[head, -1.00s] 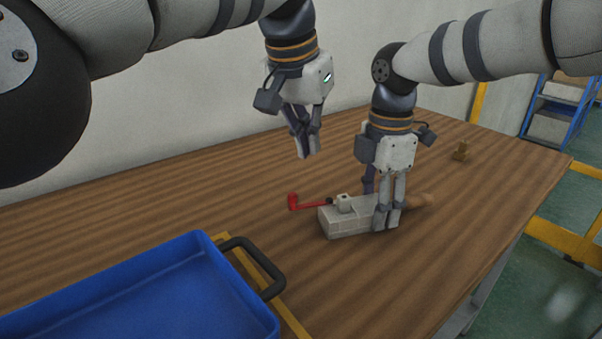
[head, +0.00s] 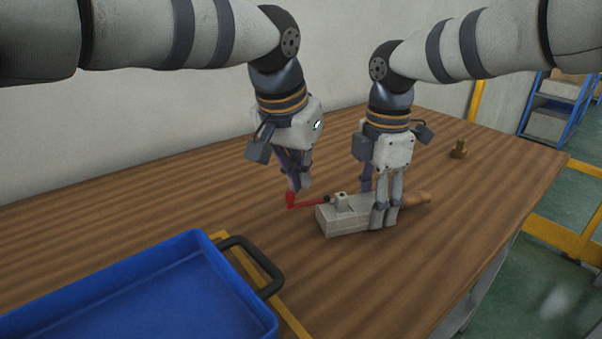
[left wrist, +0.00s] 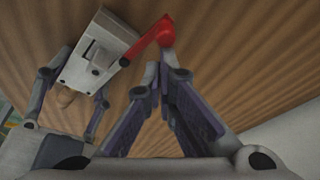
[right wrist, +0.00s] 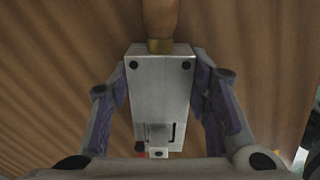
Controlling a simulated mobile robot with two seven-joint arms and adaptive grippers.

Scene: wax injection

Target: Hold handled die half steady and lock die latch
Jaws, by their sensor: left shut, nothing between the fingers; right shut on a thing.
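The grey metal die (head: 332,221) lies on the wooden table with its wooden handle (head: 418,198) pointing right. The handle also shows at the top of the right wrist view (right wrist: 161,18). A red latch lever (head: 312,203) sticks out to the left from the die's end, its knob at the free end. My right gripper (head: 382,218) is shut across the die body, one finger on each side. My left gripper (head: 298,188) is shut and empty, its fingertips right by the red knob; in the left wrist view (left wrist: 165,62) they appear close to it. Whether they touch it is unclear.
A blue tray (head: 222,285) with a black handle (head: 262,262) stands at the front left. A small brass-coloured piece (head: 459,149) sits at the back right. The table (head: 130,215) is clear behind the tray. Blue shelving stands beyond the right edge.

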